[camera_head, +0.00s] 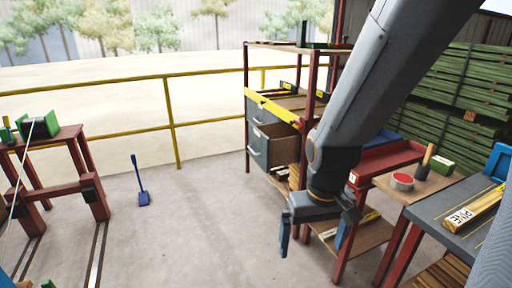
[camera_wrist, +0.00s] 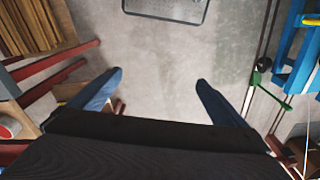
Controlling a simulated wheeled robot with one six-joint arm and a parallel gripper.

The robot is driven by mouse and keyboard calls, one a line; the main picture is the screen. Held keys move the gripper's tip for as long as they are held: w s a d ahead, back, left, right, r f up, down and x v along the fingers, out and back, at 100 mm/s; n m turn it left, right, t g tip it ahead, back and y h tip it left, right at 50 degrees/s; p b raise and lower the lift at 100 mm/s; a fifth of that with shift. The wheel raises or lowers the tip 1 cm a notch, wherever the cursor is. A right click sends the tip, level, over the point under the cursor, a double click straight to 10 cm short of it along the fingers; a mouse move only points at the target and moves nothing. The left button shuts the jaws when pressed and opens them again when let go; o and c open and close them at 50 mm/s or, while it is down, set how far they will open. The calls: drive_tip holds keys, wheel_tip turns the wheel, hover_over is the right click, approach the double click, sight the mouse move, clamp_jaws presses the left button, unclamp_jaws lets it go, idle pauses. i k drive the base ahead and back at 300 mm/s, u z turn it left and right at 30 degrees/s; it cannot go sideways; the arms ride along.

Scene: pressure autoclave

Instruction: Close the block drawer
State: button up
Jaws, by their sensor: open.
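A grey drawer unit (camera_head: 252,112) stands under the red-framed shelf in the head view. Its lower drawer (camera_head: 258,148) is pulled out, with a grey front, a pale handle and a brown inside. The drawer's contents cannot be made out. My gripper (camera_head: 315,240) hangs in front of and to the right of the drawer, lower in the picture and apart from it. Its blue fingers are spread with nothing between them. In the wrist view my gripper (camera_wrist: 160,80) is open over bare floor, and the drawer is not visible there.
The red-framed shelf (camera_head: 247,75) has a yellow edge strip. A workbench (camera_head: 445,212) with timber and a small table with a red tin (camera_head: 402,181) stand at the right. A yellow railing (camera_head: 172,125) runs behind. Concrete floor left of the drawer is mostly clear, except a blue shovel (camera_head: 143,197).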

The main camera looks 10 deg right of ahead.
sight(274, 145)
drive_tip(key=u, duration=0.5)
drive_tip(key=i, duration=1)
drive_tip(key=z, duration=0.6)
